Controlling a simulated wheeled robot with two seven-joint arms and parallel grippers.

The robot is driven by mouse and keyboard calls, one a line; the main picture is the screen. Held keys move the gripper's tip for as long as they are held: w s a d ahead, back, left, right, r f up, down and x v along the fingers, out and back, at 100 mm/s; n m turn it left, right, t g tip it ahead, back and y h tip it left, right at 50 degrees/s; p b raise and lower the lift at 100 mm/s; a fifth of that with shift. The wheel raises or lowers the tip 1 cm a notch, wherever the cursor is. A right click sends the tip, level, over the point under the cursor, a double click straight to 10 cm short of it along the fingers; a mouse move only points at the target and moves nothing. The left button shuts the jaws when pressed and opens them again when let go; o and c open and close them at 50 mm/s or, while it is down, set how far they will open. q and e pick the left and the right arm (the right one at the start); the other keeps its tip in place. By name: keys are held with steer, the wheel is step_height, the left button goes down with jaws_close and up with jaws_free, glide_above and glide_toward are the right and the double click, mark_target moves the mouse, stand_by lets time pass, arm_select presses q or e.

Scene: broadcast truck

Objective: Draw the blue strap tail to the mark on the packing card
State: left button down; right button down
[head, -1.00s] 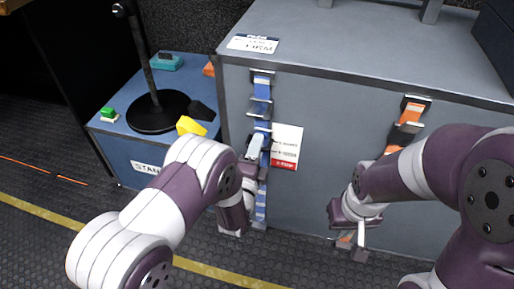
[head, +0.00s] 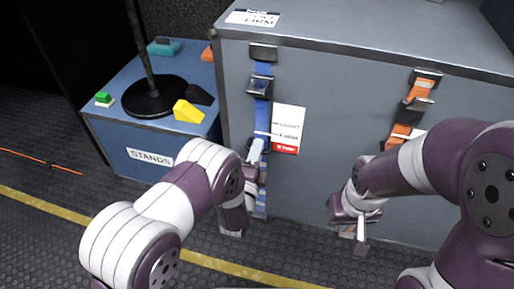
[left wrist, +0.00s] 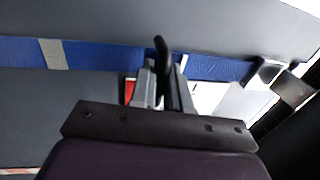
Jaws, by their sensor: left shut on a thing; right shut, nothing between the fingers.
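The blue strap (head: 263,110) runs down the front of the grey case through a dark buckle (head: 260,87). The white packing card (head: 288,122) with a red lower band is just right of it; its marks are too small to read. My left gripper (head: 255,152) is shut on the strap tail, level with the card's red band. In the left wrist view a dark end piece (left wrist: 161,58) stands up between the fingers, with the blue strap (left wrist: 100,55) behind; the fingers hide the held part. My right gripper (head: 353,238) is shut and empty, low before the case.
An orange strap (head: 408,118) with its buckle hangs at the right of the grey case (head: 345,110). A blue STANDS case (head: 140,140) at left carries a black stand base (head: 155,100), a yellow block (head: 187,111) and smaller pieces. Dark floor lies in front.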

arm_select(q)
steer(key=shift+s+f, duration=0.1)
steer(key=shift+f, duration=0.25)
steer(key=c, duration=1.3)
jaws_free()
steer(key=shift+o, duration=0.2)
steer(key=shift+r, duration=0.2)
steer(key=p+v, duration=0.4)
steer(key=v, duration=0.8)
steer(key=shift+s+p, duration=0.3)
